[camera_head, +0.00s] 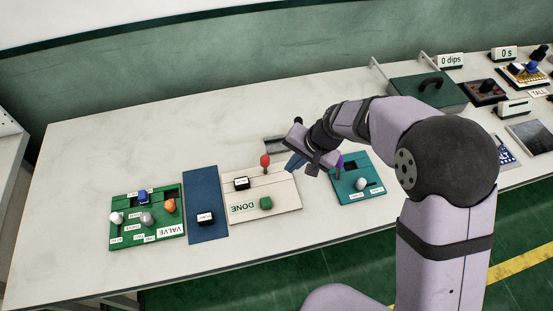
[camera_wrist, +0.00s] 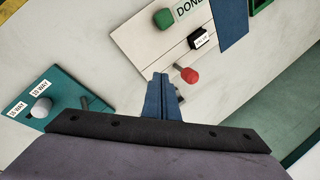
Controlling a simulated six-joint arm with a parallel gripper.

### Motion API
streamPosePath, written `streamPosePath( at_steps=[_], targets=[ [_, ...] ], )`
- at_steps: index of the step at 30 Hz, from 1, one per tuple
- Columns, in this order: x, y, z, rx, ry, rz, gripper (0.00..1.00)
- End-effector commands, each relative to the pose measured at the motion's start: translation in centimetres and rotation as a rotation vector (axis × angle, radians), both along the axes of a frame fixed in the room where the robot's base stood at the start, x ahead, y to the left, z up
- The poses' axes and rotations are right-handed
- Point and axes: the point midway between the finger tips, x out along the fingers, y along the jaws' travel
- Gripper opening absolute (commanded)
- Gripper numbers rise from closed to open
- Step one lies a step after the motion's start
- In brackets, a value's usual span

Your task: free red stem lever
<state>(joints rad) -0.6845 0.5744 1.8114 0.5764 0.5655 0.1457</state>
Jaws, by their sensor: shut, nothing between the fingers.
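The red stem lever is a round red knob (camera_head: 265,160) on a short grey stem, at the back edge of a cream board (camera_head: 284,197) marked DONE. In the wrist view the red knob (camera_wrist: 189,75) is just right of my fingertips, with its stem running up and left. My gripper (camera_head: 292,164) has blue fingers (camera_wrist: 160,76), closed together and empty. It is beside the lever, on its right in the head view, with a small visible gap. A grey part by the lever is partly hidden behind my fingers in the wrist view.
The cream board also carries a green knob (camera_head: 266,203) and a black labelled block (camera_head: 242,183). A teal board (camera_head: 344,186) with a white knob (camera_head: 361,184) lies right. A blue mat (camera_head: 203,180) and green VALVE board (camera_head: 120,231) lie left. The table behind is mostly clear.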

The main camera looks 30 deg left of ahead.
Motion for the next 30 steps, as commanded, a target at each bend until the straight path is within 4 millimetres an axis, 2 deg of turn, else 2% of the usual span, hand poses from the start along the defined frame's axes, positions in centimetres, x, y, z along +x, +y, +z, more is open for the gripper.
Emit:
streamPosePath(
  at_steps=[5,9,15,30],
  targets=[
    [-0.1,1.1,-2.7,-0.003,0.003,0.001,0.0],
    [0.0,3.1,-2.3,0.0,-0.001,0.003,0.0],
    [0.0,4.7,-2.4,0.0,-0.001,0.001,0.0],
    [0.0,5.1,-2.6,-0.001,-0.001,0.0,0.0]
  ],
)
